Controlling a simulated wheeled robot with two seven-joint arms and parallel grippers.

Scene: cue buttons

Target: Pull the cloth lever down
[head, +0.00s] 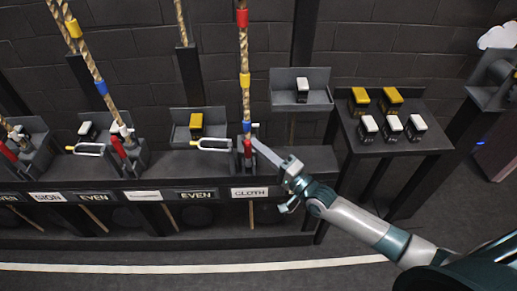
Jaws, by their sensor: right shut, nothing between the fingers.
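The CLOTH label (249,192) is on the front of the long dark rail. Above it stands a lever with a red handle (248,159), beside a rope (244,55) with red, yellow and blue bands. The lever looks roughly upright, and part of it is hard to make out. My right gripper (260,147) reaches in from the lower right. It is shut and empty, with its tips close to the right of the red handle. I cannot tell whether they touch it. My left gripper is not in view.
Other red-handled levers (119,147) and ropes stand to the left along the rail (350,175). A shelf (410,142) with yellow and white buttons is at the right. A grey tray (318,100) with one white-topped button sits above. Open floor with a white line lies in front.

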